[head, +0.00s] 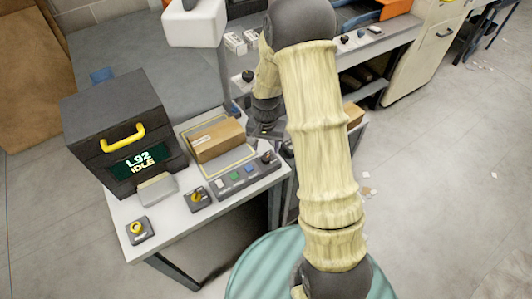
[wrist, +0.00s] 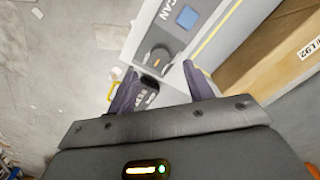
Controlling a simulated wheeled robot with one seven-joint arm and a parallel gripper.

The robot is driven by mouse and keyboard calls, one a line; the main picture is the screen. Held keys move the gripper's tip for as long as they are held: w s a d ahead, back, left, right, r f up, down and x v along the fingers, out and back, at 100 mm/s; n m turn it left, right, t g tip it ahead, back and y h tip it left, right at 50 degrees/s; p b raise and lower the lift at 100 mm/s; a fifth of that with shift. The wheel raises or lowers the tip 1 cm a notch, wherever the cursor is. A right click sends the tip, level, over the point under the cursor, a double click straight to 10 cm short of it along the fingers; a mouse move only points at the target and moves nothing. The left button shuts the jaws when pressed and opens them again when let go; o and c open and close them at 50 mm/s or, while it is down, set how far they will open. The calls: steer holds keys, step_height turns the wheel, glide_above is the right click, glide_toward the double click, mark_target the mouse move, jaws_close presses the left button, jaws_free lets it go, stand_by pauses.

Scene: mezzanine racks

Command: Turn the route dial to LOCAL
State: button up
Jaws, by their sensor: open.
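A round dark dial (wrist: 158,60) with a small orange mark shows in the wrist view, at the end of a grey button panel (head: 238,179). In the head view this dark knob (head: 267,157) sits at the panel's right end. I cannot read a LOCAL mark or tell where the dial points. My gripper (wrist: 160,86) is open and empty, its fingers apart and reaching toward the dial without visibly touching it. In the head view my gripper (head: 264,130) is above the table's right side, partly hidden by my arm.
A cardboard box (head: 216,139) lies behind the panel. A dark machine (head: 124,130) reading "L92 IDLE" stands at left. Yellow-knobbed controls (head: 197,197) and (head: 137,230) sit at the table's front. A small dark device (wrist: 147,92) shows between my fingers. The floor at right is mostly clear.

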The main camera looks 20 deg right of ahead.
mark_target(266, 157)
steer(key=shift+f+p, duration=0.4)
steer(key=shift+f, duration=2.35)
steer(key=shift+c, duration=0.4)
steer(key=c, duration=0.9)
